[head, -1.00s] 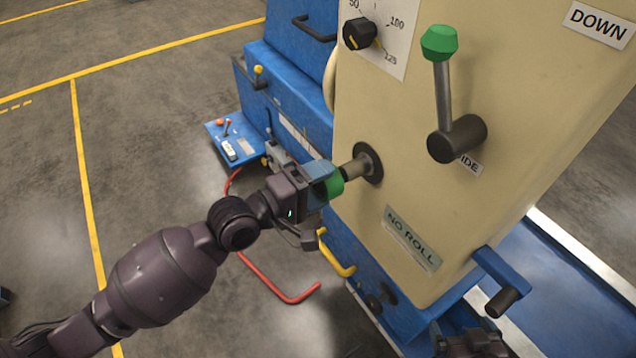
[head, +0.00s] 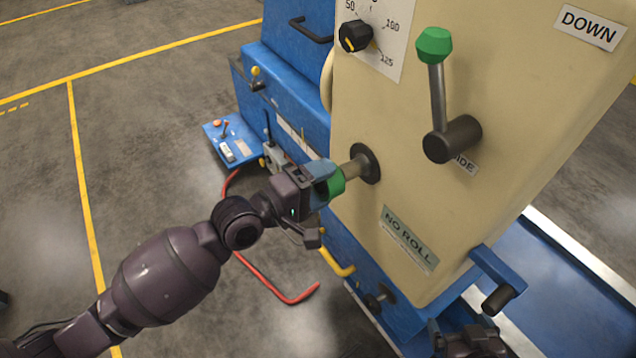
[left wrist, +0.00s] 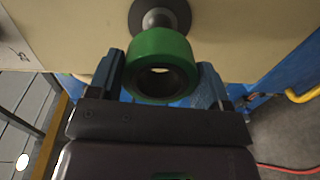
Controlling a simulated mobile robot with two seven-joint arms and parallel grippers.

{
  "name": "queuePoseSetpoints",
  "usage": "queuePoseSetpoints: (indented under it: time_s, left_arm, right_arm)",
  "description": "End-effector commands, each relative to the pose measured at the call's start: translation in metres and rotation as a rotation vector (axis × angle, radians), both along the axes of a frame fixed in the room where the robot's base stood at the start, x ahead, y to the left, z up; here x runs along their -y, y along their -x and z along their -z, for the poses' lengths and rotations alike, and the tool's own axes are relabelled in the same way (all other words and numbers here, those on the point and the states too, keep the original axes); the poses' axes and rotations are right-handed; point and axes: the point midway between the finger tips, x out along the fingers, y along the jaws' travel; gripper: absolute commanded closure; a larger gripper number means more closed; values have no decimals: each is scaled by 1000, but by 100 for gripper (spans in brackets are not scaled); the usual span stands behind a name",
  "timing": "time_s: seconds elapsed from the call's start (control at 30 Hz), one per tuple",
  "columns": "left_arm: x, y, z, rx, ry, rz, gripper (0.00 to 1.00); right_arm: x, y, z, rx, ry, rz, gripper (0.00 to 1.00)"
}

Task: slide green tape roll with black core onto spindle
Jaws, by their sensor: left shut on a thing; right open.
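The green tape roll (head: 337,184) is held in my left gripper (head: 325,182), in front of the beige panel. In the left wrist view the roll (left wrist: 160,50) sits between the two blue fingers, and its dark core faces the camera. The metal spindle (head: 352,170) sticks out of a dark round flange on the panel; in the left wrist view it shows just beyond the roll (left wrist: 157,19). The roll is at the spindle's free end; I cannot tell whether the tip is inside the core. My right gripper (head: 474,336) is open and empty at the bottom edge, partly cut off.
A green-knobbed lever (head: 440,95) and a black dial (head: 355,37) are above the spindle. A "NO ROLL" plate (head: 408,238) is below. A blue handle (head: 497,275) juts out at the lower right. The grey floor (head: 150,120) at left is open.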

Motion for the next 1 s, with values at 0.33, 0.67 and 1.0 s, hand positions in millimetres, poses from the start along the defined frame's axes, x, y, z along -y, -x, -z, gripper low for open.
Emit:
queuePoseSetpoints:
  time_s: [0.33, 0.67, 1.0]
  left_arm:
    - [2, -1, 0, 1, 1, 0, 49]
    - [3, -2, -1, 1, 2, 0, 49]
    - [9, -7, 0, 1, 0, 0, 49]
  right_arm:
    - [2, 1, 0, -2, 5, -3, 0]
    - [0, 1, 0, -1, 1, 0, 0]
    - [-2, -1, -2, 3, -7, 6, 0]
